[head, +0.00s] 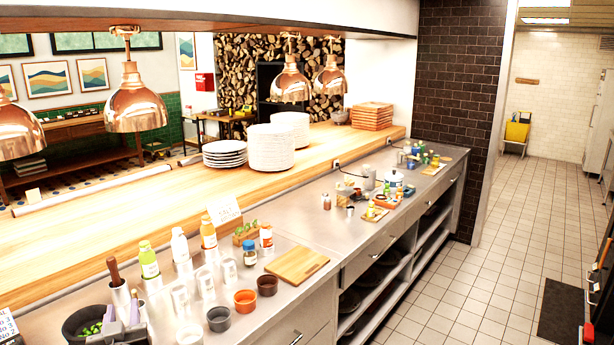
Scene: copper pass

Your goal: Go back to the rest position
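My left gripper (122,312) shows at the bottom left edge, low over the steel counter (330,240). Its two grey fingers point up and away and look apart, with nothing visible between them. A dark bowl with green pieces (88,325) is just left of it. A white holder with a wooden handle (115,275) stands just beyond it. My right gripper is not in view.
Bottles (149,262), small bowls (219,319) and a wooden board (297,264) stand on the near counter. Stacked plates (270,148) stand on the wooden pass (130,225). Copper lamps (136,103) hang above. The tiled floor (455,290) at right is mostly clear.

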